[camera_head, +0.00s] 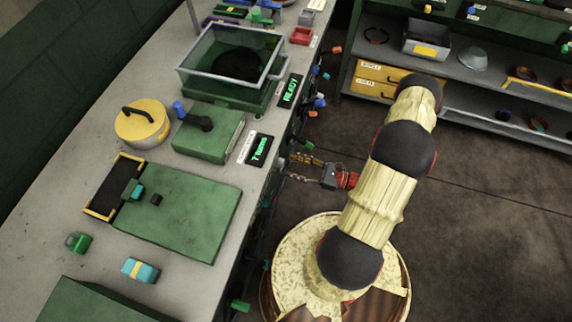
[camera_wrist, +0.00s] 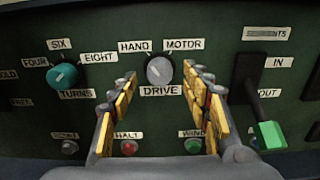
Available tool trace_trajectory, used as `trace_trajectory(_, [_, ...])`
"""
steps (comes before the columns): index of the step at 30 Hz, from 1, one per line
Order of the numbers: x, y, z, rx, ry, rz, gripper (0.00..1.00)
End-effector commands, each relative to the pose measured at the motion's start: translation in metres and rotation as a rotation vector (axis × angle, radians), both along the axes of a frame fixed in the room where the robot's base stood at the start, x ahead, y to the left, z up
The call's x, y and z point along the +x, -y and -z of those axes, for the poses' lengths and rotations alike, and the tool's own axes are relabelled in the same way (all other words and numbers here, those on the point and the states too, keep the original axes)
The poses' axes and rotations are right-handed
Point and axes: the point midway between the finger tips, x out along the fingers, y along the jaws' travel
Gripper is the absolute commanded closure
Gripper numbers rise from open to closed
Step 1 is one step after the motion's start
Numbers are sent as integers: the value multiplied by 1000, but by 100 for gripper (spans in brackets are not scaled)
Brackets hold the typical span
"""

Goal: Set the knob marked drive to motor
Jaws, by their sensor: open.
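The drive knob (camera_wrist: 160,71) is a round grey knob on a dark green panel, above the label DRIVE, with HAND at its upper left and MOTOR at its upper right. Its pale mark seems to point to the upper left, toward HAND. My gripper (camera_wrist: 161,76) is open, with one yellow-padded finger to each side of the knob. I cannot tell whether either finger touches it. In the head view my gripper (camera_head: 303,169) is at the front side of the bench; the knob cannot be made out there.
Left of the drive knob is a teal TURNS knob (camera_wrist: 65,77). Below are a red HALT button (camera_wrist: 129,147) and a green button (camera_wrist: 193,145). At the right a green-handled lever (camera_wrist: 269,134) sticks out beside IN and OUT labels. The bench top (camera_head: 200,292) is above my gripper.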

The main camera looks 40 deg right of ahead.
Motion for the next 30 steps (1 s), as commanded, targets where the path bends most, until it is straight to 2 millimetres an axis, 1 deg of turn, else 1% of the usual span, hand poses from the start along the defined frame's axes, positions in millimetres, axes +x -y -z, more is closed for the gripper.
trace_trajectory(1, [5,-6,1,1,-1,-4,52])
trace_trajectory(3, [12,-11,1,-1,-1,-4,52])
trace_trajectory(9, [23,-19,0,-1,0,-2,52])
trace_trajectory(19, [25,-20,0,-1,-1,-1,52])
trace_trajectory(30, [25,-20,0,-1,-1,-1,73])
